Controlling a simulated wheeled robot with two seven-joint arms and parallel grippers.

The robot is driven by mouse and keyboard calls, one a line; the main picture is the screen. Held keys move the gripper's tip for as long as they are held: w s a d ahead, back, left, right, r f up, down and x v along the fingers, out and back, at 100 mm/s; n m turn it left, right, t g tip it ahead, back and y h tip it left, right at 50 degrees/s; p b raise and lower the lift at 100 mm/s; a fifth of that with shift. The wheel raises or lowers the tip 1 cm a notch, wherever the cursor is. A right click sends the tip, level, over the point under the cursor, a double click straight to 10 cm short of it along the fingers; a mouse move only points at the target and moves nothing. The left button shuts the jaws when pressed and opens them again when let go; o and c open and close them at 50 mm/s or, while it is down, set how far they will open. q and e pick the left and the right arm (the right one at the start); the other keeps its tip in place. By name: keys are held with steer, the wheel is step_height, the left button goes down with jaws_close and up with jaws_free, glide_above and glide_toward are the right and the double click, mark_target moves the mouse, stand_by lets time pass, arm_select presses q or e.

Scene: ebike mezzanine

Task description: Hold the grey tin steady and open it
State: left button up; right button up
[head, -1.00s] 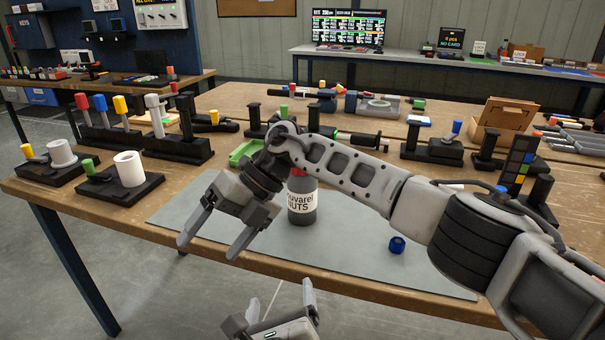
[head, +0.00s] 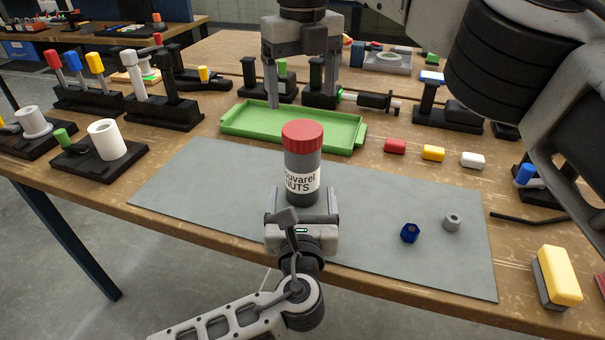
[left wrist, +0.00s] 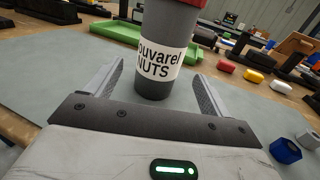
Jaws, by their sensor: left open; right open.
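The grey tin (head: 301,182) with a red lid (head: 302,135) and a white "NUTS" label stands upright on the grey mat (head: 200,190). My left gripper (head: 303,203) is open and low at the tin's near side. In the left wrist view its fingers (left wrist: 158,88) stand apart to either side of the tin (left wrist: 162,55), with gaps visible. My right gripper (head: 301,95) is open and points down above and behind the tin, over the green tray area. Its fingers are empty and apart from the lid.
A green tray (head: 232,128) lies behind the tin. A blue nut (head: 410,232) and a grey nut (head: 452,222) lie on the mat at right. Red, yellow and white blocks sit behind them. Black stands line the left. The mat's left part is clear.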

arm_select(q)
steer(key=w, duration=0.8)
